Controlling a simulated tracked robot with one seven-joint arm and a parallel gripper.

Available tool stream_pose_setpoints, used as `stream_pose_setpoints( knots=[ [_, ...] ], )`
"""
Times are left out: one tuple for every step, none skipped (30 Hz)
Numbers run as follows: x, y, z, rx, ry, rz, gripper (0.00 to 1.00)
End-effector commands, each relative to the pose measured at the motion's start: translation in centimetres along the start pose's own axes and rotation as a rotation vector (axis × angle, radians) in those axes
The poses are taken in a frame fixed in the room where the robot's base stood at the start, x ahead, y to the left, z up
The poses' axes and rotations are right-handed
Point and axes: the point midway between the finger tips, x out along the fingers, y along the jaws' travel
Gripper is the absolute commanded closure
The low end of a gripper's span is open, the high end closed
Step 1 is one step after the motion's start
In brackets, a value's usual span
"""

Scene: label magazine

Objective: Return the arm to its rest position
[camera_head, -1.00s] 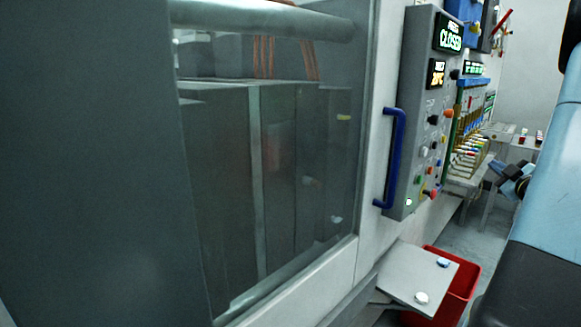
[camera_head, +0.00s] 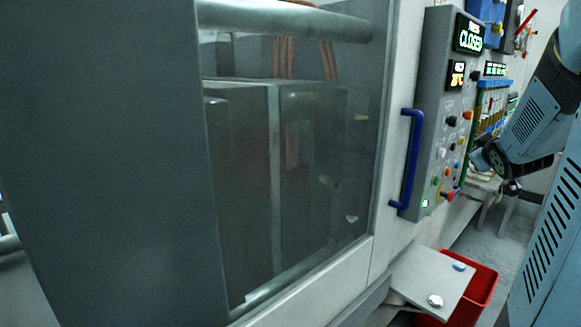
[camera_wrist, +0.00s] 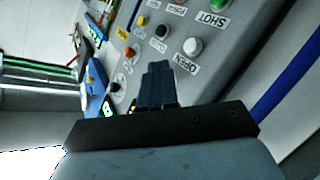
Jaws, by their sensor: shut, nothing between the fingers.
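My gripper (camera_wrist: 157,88) shows in the wrist view with its dark fingers together and nothing between them. It points towards the grey control panel (camera_wrist: 150,50), whose buttons and labels "OPEN" and "SHOT" lie beyond the fingertips; I cannot tell the exact gap. In the head view my blue-grey arm is at the right, bent, its end low beside the panel (camera_head: 433,120). The fingers cannot be made out there.
A machine with a window (camera_head: 300,170) and blue door handle (camera_head: 411,160) fills the left and middle. A bench (camera_head: 485,185) stands behind. Grey floor is open at the right.

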Motion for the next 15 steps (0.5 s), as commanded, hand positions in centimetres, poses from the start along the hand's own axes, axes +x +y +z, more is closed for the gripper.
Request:
stream_pose_setpoints(
  knots=[
    [-1.3, -1.1, -1.1, 0.021, -0.025, -0.012, 1.0],
    [-2.0, -1.6, -1.4, 0.039, -0.048, -0.019, 1.0],
    [-3.0, -2.5, -1.9, 0.063, -0.077, -0.03, 1.0],
    [-3.7, -3.1, -2.2, 0.081, -0.098, -0.04, 1.0],
    [-4.6, -3.8, -2.4, 0.099, -0.12, -0.049, 1.0],
    [-5.7, -4.7, -2.7, 0.123, -0.149, -0.064, 1.0],
    [-6.6, -5.4, -2.9, 0.142, -0.172, -0.077, 1.0],
    [-7.5, -6.1, -3.1, 0.16, -0.193, -0.09, 1.0],
    [-8.8, -7.0, -3.3, 0.184, -0.222, -0.109, 1.0],
    [-9.8, -7.8, -3.4, 0.202, -0.244, -0.124, 1.0],
    [-10.8, -8.6, -3.4, 0.22, -0.266, -0.141, 1.0],
    [-12.1, -9.6, -3.5, 0.243, -0.296, -0.164, 1.0],
    [-13.2, -10.3, -3.5, 0.261, -0.317, -0.183, 1.0],
    [-14.3, -11.1, -3.5, 0.276, -0.339, -0.203, 1.0],
    [-15.8, -12.2, -3.5, 0.298, -0.369, -0.23, 1.0]
  ],
)
